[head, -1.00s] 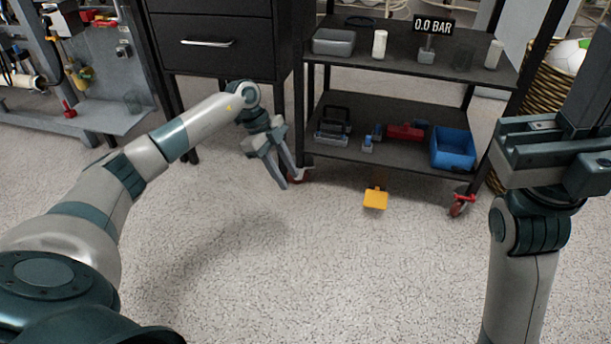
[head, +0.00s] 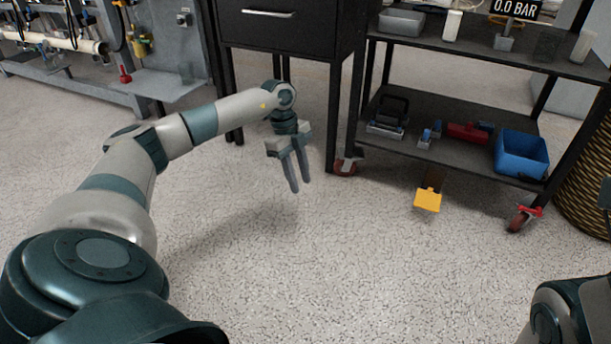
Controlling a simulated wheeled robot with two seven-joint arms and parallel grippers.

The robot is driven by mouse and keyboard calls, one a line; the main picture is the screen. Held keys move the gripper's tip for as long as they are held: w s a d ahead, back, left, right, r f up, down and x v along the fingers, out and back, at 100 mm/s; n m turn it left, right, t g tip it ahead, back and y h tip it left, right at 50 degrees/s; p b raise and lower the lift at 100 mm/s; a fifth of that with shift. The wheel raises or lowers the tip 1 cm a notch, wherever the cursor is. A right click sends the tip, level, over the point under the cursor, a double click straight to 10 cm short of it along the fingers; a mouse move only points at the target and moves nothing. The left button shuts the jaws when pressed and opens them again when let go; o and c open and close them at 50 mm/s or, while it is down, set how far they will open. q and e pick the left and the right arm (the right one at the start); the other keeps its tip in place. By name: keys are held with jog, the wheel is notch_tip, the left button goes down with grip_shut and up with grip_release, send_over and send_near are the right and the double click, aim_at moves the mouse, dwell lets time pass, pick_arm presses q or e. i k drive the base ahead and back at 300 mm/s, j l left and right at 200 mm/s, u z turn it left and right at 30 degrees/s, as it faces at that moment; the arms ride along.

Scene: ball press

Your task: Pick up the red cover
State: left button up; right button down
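A red object (head: 467,131), possibly the red cover, lies on the lower shelf of the black cart (head: 462,166). It is small in the head view, so its exact shape is hard to tell. My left gripper (head: 299,186) hangs over the floor to the left of the cart, fingers pointing down. Its two fingers are apart with nothing between them. It is well clear of the red object. Only a piece of my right arm shows at the bottom right; its gripper is out of the frame.
A blue bin (head: 521,156) stands right of the red object. Small blue items (head: 429,135) and a dark-handled holder (head: 388,117) are to its left. A yellow pedal (head: 428,200) sits low before the cart. A black drawer cabinet (head: 285,40) stands left. The near floor is clear.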

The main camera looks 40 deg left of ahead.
aim_at(467, 132)
jog(key=i+j+z, duration=0.2)
jog(key=i, duration=0.35)
jog(key=i+l+z, duration=0.15)
jog(key=i, duration=0.15)
jog(key=i+z, duration=0.2)
jog(key=i, duration=0.15)
jog(key=i+l+u, duration=0.3)
jog(key=i, duration=0.3)
jog(key=i+l+u, duration=0.3)
jog(key=i, duration=0.25)
jog(key=j, duration=0.2)
